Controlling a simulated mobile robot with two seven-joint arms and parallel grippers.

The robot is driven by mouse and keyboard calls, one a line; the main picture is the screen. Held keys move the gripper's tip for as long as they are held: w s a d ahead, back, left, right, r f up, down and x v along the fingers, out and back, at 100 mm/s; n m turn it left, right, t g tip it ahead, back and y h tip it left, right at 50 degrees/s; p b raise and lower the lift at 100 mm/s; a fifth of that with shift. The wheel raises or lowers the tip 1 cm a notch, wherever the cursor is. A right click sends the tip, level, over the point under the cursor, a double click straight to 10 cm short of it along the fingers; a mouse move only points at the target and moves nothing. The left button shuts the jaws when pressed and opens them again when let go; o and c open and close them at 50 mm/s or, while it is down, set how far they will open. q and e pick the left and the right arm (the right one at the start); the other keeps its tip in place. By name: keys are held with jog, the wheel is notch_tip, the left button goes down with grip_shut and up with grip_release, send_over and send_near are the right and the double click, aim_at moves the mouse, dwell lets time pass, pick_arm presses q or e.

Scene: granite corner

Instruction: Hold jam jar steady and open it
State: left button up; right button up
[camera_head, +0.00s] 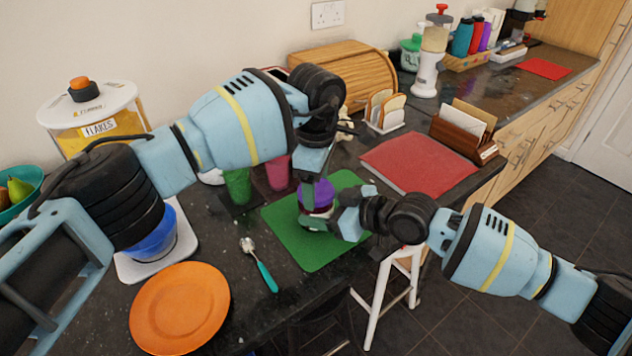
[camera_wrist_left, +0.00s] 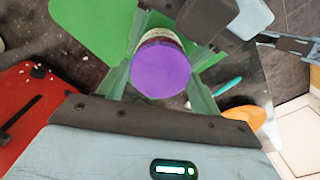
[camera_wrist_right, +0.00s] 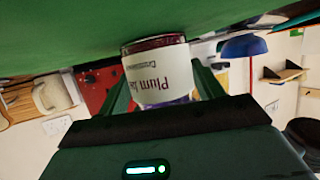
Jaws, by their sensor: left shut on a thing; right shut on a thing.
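The jam jar (camera_head: 312,212) stands upright on the green mat (camera_head: 295,248), with its purple lid (camera_head: 322,194) on top. My left gripper (camera_head: 317,190) comes down from above and is shut on the lid. The left wrist view shows the round lid (camera_wrist_left: 160,70) between its green fingers. My right gripper (camera_head: 325,222) reaches in from the right, low over the mat, and is shut on the jar body. In the right wrist view the white "Plum" label (camera_wrist_right: 160,76) shows between the fingers, with the mat at the top. The fingers partly hide the jar.
A green cup (camera_head: 237,186) and a pink cup (camera_head: 278,172) stand behind the mat. A teal-handled spoon (camera_head: 262,268) and an orange plate (camera_head: 180,308) lie at the front left. A red mat (camera_head: 420,163) and a wooden letter holder (camera_head: 463,137) are to the right. A white stool (camera_head: 390,290) stands below the counter edge.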

pick_arm(q)
jog(key=n, duration=0.4)
jog(key=shift+n, duration=0.4)
jog(key=n, duration=0.3)
jog(key=shift+n, duration=0.4)
jog(key=o, duration=1.1)
jog(key=shift+r, duration=2.3)
jog(key=shift+c, duration=0.5)
